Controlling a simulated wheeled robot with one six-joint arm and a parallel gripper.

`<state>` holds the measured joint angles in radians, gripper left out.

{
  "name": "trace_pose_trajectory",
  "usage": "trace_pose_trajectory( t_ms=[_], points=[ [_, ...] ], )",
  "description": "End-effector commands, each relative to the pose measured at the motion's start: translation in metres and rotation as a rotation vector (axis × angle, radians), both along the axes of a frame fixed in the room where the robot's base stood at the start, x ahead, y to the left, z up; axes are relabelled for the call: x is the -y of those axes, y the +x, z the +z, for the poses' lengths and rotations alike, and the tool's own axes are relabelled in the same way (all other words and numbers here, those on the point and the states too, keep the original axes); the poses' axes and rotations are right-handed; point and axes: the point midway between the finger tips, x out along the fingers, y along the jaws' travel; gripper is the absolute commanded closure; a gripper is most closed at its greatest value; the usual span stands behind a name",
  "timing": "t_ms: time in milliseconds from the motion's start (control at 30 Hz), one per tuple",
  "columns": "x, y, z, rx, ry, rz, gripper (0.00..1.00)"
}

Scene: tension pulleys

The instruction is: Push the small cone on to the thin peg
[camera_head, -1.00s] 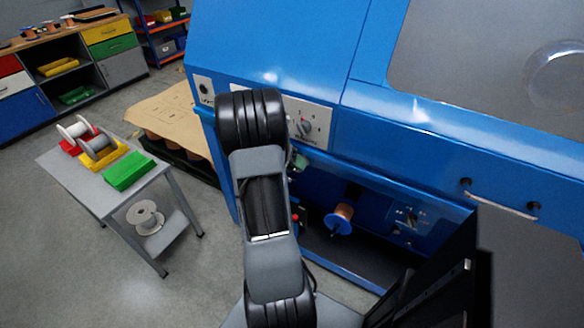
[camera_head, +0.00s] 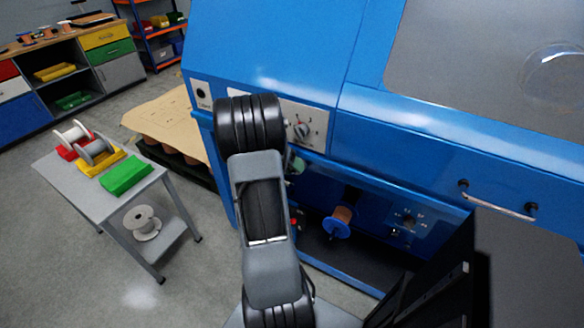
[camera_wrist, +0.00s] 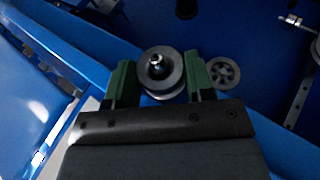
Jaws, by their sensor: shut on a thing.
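In the wrist view, my gripper (camera_wrist: 160,76) has two green fingers shut on the sides of a small grey cone (camera_wrist: 152,84), a round, stepped piece. A shiny metal tip (camera_wrist: 157,61) shows at the cone's centre. I cannot tell whether this tip is the thin peg or part of the cone, nor how far the cone sits on a peg. In the head view my own arm covers most of the gripper and the cone; only a small greenish patch shows beside the arm.
A grey wheel with holes (camera_wrist: 223,72) lies just right of the right finger. The blue machine (camera_head: 270,45) fills the middle. An orange and blue spool (camera_head: 338,222) sits in its lower recess. A side table (camera_head: 75,185) with spools and coloured bins stands left, with open floor around.

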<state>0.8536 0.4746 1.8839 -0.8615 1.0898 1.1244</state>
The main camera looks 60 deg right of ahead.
Motion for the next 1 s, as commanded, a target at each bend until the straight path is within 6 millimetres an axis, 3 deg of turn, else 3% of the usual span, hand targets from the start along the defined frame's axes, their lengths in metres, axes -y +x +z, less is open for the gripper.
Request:
trace_pose_trajectory(
  t_ms=[200, 233, 533, 700, 833, 1000],
  points=[
    [0.0012, 0.0003, 0.0009, 0.001, -0.004, 0.002, 0.76],
    [0.0013, 0.0004, 0.001, 0.001, -0.004, 0.002, 0.5],
    [0.0008, 0.0002, 0.0005, 0.001, -0.003, 0.001, 0.22],
    [0.0006, 0.0001, 0.0002, 0.001, -0.001, 0.002, 0.21],
    [0.0005, 0.0001, 0.0002, 0.001, -0.001, 0.002, 0.09],
    [0.0005, 0.0002, 0.0003, 0.001, -0.001, 0.002, 0.09]
  ],
)
